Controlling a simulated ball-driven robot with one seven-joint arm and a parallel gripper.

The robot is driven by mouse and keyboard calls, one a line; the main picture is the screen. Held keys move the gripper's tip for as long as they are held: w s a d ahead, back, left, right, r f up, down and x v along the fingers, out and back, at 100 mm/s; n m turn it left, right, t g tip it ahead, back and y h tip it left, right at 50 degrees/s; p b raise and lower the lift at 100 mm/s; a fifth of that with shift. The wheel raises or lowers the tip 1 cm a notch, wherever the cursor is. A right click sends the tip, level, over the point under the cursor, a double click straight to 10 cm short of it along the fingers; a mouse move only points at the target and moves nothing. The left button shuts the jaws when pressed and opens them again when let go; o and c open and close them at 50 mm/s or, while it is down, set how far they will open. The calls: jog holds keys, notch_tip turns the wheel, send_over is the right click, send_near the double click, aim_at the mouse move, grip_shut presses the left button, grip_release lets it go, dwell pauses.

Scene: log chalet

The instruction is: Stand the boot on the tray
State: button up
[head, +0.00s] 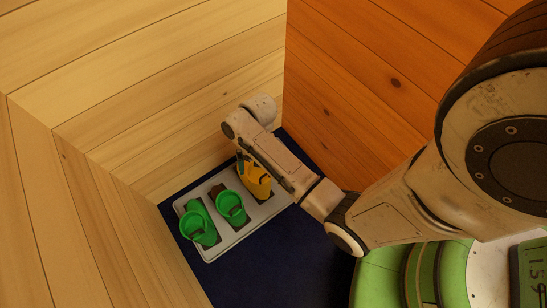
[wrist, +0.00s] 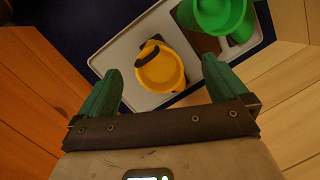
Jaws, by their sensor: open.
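A yellow boot (head: 257,181) is on the light grey tray (head: 236,241), at its right end, partly hidden by my arm in the head view. In the wrist view the yellow boot (wrist: 160,69) shows its round opening towards the camera and looks upright, with a dark patch beside the opening. My gripper (wrist: 162,66) is open, with its green fingers apart on either side of the boot in the picture; I cannot tell whether they touch it. In the head view my gripper (head: 242,164) is mostly hidden by its own wrist.
Two green boots, one in the middle (head: 231,207) and one at the left (head: 196,226), stand on the tray over dark brown patches. The tray lies on a dark blue surface (head: 290,262) in a corner between wooden walls (head: 350,100). Blue surface is clear in front.

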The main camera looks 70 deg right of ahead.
jog(key=s+a+r+n+t+h, duration=0.1)
jog(key=s+a+r+n+h, duration=0.2)
jog(key=s+a+r+n, duration=0.5)
notch_tip(320, 180, up, 2)
jog(key=n, duration=0.3)
jog(key=shift+s+r, duration=0.2)
